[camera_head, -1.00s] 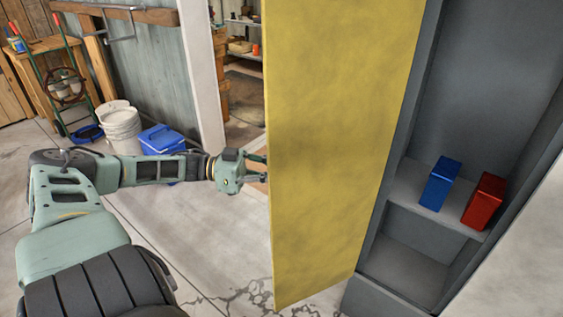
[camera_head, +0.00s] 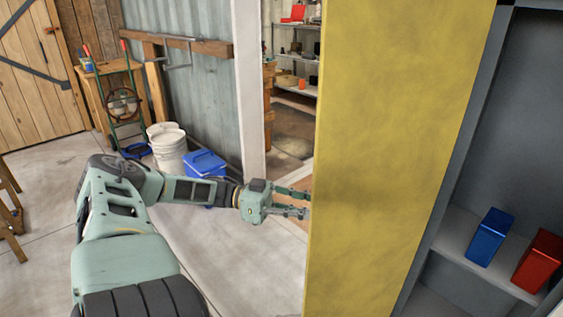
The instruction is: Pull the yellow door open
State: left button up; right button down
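The yellow door (camera_head: 400,150) stands open at a wide angle from a grey cabinet (camera_head: 535,110), whose inside shows at the right. My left gripper (camera_head: 308,204) is at the door's free edge, at about mid-height. Its fingers point right and look parted, and their tips are at or just behind the edge. I cannot tell whether they touch the door. No handle shows on the side of the door that I see. My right gripper is not in view.
A blue box (camera_head: 489,237) and a red box (camera_head: 539,260) stand on the cabinet shelf. White buckets (camera_head: 168,148), a blue cooler (camera_head: 205,164) and a green hand truck (camera_head: 118,100) stand by the wall at the left. The floor before the doorway is clear.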

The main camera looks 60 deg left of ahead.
pick_arm(q)
jog(key=v, duration=0.8)
jog(key=shift+s, duration=0.25)
jog(key=shift+a+f, duration=0.15)
jog(key=s+a+f+n+t+y, duration=0.15)
jog(key=f+y, duration=0.25)
jog(key=f, duration=0.6)
jog(key=s+a+f+n+y, duration=0.1)
jog(key=f+n+y, duration=0.2)
jog(key=f, duration=0.6)
jog(key=s+a+f+n+t+y, duration=0.15)
jog(key=f+y, duration=0.25)
jog(key=f, duration=0.6)
jog(key=s+d+f+n+g+y, duration=0.2)
jog(key=s+f+y, duration=0.15)
jog(key=f, duration=0.75)
jog(key=s+d+f+g, duration=0.3)
jog(key=s+d+f, duration=0.35)
jog(key=f, duration=0.25)
jog(key=s+d+f+g, duration=0.3)
jog(key=s+d+f, duration=0.3)
jog(key=d+f, duration=0.2)
jog(key=s+d+f+g, duration=0.2)
jog(key=s+d, duration=0.3)
jog(key=d, duration=0.4)
jog(key=s+d+f+g, duration=0.3)
jog(key=s+d+f, duration=0.2)
jog(key=d, duration=0.4)
jog(key=shift+s, duration=0.75)
